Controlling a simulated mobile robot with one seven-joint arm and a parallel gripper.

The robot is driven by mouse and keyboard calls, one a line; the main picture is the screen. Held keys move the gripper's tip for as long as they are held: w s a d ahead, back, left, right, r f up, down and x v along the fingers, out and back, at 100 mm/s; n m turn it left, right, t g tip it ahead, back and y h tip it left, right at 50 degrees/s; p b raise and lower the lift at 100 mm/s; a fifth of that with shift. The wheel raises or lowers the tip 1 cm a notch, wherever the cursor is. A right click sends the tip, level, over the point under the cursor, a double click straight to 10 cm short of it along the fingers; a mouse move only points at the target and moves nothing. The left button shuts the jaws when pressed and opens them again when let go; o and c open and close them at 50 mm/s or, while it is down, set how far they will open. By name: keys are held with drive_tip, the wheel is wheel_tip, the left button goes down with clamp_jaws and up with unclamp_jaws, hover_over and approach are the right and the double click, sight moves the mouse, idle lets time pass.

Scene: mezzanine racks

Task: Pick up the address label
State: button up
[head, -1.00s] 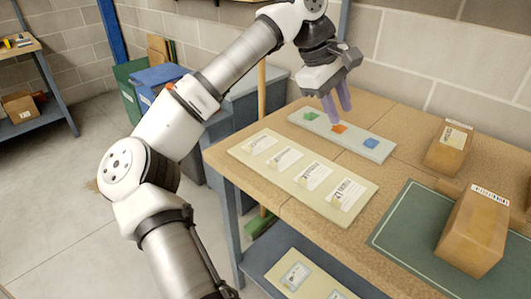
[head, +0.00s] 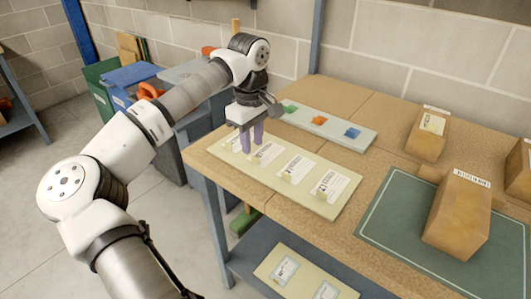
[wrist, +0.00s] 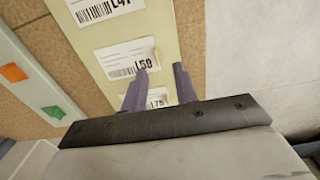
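White address labels with barcodes lie in a row on a cream board (head: 309,203) along the table's front edge. In the head view they include the leftmost label (head: 233,144), a second (head: 268,154), a third (head: 295,169) and a fourth (head: 331,187). In the wrist view a label reading L50 (wrist: 122,56) lies just ahead of the fingertips, and one reading L75 (wrist: 157,97) shows partly between the fingers. My gripper (head: 252,146) is open and empty, pointing down over the board's left end. The wrist view shows its two purple fingers (wrist: 159,77) apart. Their exact height above the board is unclear.
A pale strip with green, orange and blue pieces (head: 335,129) lies behind the board. Cardboard boxes (head: 458,217) stand on the right, one on a green mat (head: 390,226). A lower shelf (head: 243,262) holds another board with labels (head: 304,279).

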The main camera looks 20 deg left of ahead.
sight(254, 162)
drive_tip(key=f, duration=0.3)
drive_tip(key=f+p, duration=0.1)
drive_tip(key=shift+w+f, duration=0.2)
drive_tip(key=shift+w, duration=0.05)
drive_tip(key=shift+c, duration=0.3)
clamp_jaws()
